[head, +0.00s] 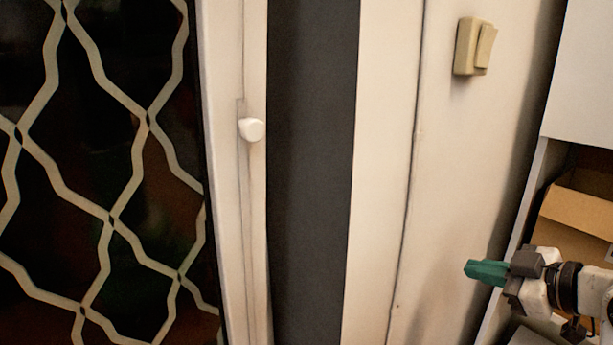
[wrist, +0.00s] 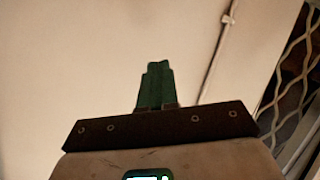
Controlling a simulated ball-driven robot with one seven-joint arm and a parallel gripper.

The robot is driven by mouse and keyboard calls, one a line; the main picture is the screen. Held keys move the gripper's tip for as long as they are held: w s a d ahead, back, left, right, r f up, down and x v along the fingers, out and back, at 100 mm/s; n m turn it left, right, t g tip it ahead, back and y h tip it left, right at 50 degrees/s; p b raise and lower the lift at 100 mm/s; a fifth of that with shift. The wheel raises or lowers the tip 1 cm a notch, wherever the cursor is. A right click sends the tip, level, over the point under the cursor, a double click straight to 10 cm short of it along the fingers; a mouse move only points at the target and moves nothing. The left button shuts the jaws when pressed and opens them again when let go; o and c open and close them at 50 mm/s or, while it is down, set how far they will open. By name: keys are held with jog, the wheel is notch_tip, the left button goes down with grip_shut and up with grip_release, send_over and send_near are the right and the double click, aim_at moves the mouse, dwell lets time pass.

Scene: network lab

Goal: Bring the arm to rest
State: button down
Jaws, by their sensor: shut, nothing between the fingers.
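My gripper (head: 486,271) is at the lower right of the head view, with its green fingers together and pointing left. Nothing is between them. In the wrist view the green fingers (wrist: 155,86) also show closed, in front of a plain pale surface. My arm comes in from the right edge of the head view, in front of a shelf with a cardboard box. The fingers touch nothing that I can see.
A dark panel with a pale lattice (head: 112,217) fills the left. A white frame with a white knob (head: 252,129) stands beside it. A beige switch (head: 474,47) is on the pale wall. A cardboard box (head: 577,212) sits in the shelf (head: 530,203) at right, close to my arm.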

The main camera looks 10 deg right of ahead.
jog(key=s+a+f+m+g, duration=0.2)
jog(key=s+a+f, duration=0.1)
jog(key=f, duration=0.4)
jog(key=s+a+f+m+g, duration=0.2)
jog(key=a+f, duration=0.1)
jog(key=f, duration=0.4)
jog(key=s+a+f+m+g, duration=0.1)
jog(key=s+a+f, duration=0.2)
jog(key=f, duration=0.4)
jog(key=s+a+f+m+g+h, duration=0.1)
jog(key=s+f+m+g+h, duration=0.1)
jog(key=s+f, duration=0.5)
jog(key=s+a+f+m+g+h, duration=0.1)
jog(key=s+f+g, duration=0.3)
jog(key=s, duration=0.8)
notch_tip(320, 180, down, 3)
jog(key=shift+s+a+r+m+g+h, duration=0.15)
jog(key=shift+s+a+m+g+h, duration=0.25)
jog(key=shift+a+m, duration=0.2)
